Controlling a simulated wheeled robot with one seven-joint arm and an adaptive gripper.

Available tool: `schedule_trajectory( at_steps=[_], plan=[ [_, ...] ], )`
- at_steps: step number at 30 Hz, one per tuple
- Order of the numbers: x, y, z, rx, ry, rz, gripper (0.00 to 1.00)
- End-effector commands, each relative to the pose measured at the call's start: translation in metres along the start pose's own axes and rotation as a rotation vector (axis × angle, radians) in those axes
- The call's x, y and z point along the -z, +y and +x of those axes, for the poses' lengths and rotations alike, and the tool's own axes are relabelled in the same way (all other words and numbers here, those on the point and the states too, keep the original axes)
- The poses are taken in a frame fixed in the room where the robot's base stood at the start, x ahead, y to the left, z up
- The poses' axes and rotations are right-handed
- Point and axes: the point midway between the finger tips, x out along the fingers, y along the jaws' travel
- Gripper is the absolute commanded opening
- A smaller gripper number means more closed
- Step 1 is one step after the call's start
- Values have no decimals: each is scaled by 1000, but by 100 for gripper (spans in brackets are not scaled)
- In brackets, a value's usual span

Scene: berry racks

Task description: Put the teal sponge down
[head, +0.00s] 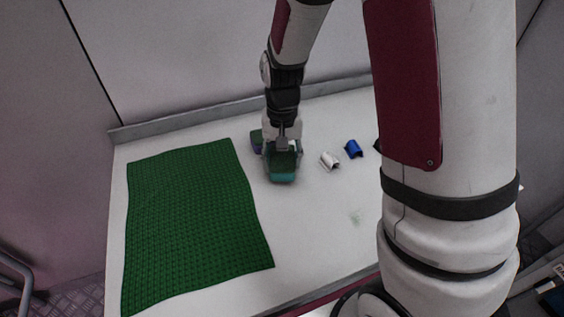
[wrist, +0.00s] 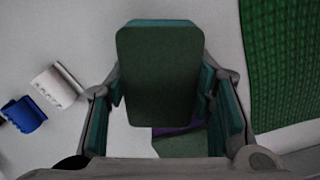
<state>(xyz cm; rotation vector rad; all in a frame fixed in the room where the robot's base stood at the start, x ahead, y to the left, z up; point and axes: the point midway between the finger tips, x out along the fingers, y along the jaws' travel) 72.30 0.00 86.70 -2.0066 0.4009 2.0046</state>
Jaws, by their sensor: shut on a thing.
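The teal sponge (head: 284,177), with a dark green scouring face, is between the fingers of my gripper (head: 283,158). In the wrist view the sponge (wrist: 160,62) fills the middle, its green face toward the camera and a thin teal edge along its far end. My gripper (wrist: 165,110) is shut on it, one finger on each side. The sponge is over the white table, right of the green mat; whether it touches the table I cannot tell.
A purple sponge with a green face (wrist: 180,143) lies close by, partly hidden; it also shows in the head view (head: 256,139). A white curved piece (head: 330,161) and a blue one (head: 353,149) lie to the right. The green mat (head: 190,220) covers the left of the table (head: 325,240). A faint greenish smudge (head: 355,216) marks the front.

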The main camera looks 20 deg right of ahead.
Motion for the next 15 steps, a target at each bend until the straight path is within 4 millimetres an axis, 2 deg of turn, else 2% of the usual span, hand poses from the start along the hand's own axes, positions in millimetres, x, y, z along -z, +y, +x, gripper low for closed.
schedule_trajectory(
  at_steps=[1,3,14,15],
  plan=[
    [0,0,8,-1,-3,0,13],
    [0,0,13,-1,-2,0,13],
    [0,0,17,0,0,-1,13],
    [0,0,16,0,0,-1,57]
  ],
)
